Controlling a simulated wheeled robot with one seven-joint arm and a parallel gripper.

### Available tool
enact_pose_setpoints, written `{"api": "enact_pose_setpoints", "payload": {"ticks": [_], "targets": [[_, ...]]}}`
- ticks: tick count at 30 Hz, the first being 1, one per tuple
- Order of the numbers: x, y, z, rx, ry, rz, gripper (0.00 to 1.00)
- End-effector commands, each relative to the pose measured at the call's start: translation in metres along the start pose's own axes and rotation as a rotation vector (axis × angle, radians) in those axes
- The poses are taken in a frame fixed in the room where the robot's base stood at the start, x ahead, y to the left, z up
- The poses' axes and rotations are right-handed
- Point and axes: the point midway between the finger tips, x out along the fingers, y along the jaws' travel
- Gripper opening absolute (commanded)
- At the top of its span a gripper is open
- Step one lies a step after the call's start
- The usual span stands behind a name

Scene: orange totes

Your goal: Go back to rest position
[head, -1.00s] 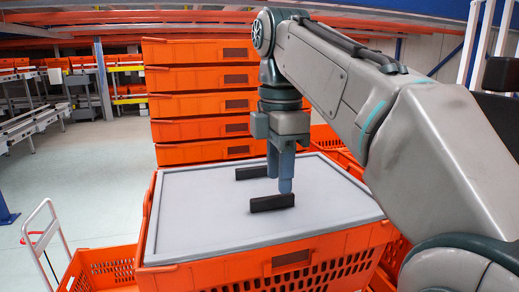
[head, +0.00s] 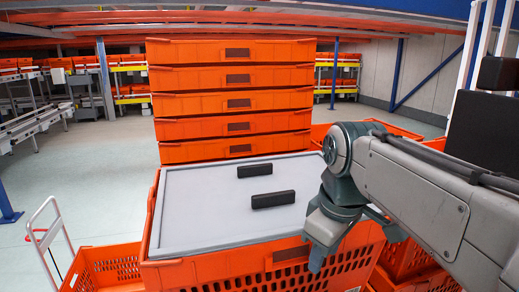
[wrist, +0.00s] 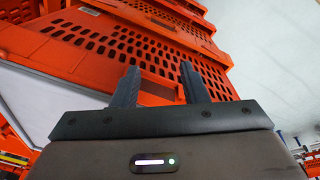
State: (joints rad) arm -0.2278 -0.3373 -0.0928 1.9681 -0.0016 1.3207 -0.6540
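My gripper (head: 345,240) is at the right front of the grey lid, by the near rim of the orange tote under it. In the wrist view its two fingers (wrist: 158,85) stand apart with nothing between them, in front of a perforated orange tote wall. The grey lid (head: 190,215) covers the tote and carries two black handles. The nearer black handle (head: 273,199) and the farther one (head: 255,171) are both clear of my gripper.
A stack of several orange totes (head: 235,103) stands behind the lidded tote. More orange totes stand at the right and at the lower left (head: 105,268). A white hand cart (head: 45,235) is at the far left. The floor (head: 110,180) at left is open.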

Motion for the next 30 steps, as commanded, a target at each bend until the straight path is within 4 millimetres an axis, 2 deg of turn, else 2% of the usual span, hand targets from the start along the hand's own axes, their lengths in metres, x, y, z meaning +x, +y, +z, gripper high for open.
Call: {"api": "enact_pose_setpoints", "payload": {"ticks": [1,6,12,17,30], "targets": [[0.015,-0.004,0.016,0.104,0.01,0.015,0.4],[0.062,-0.017,0.056,0.442,0.056,0.064,0.4],[0.099,-0.03,0.087,0.703,0.098,0.101,0.4],[0.109,-0.035,0.094,0.772,0.112,0.11,0.4],[0.109,-0.035,0.094,0.772,0.112,0.11,0.4]]}}
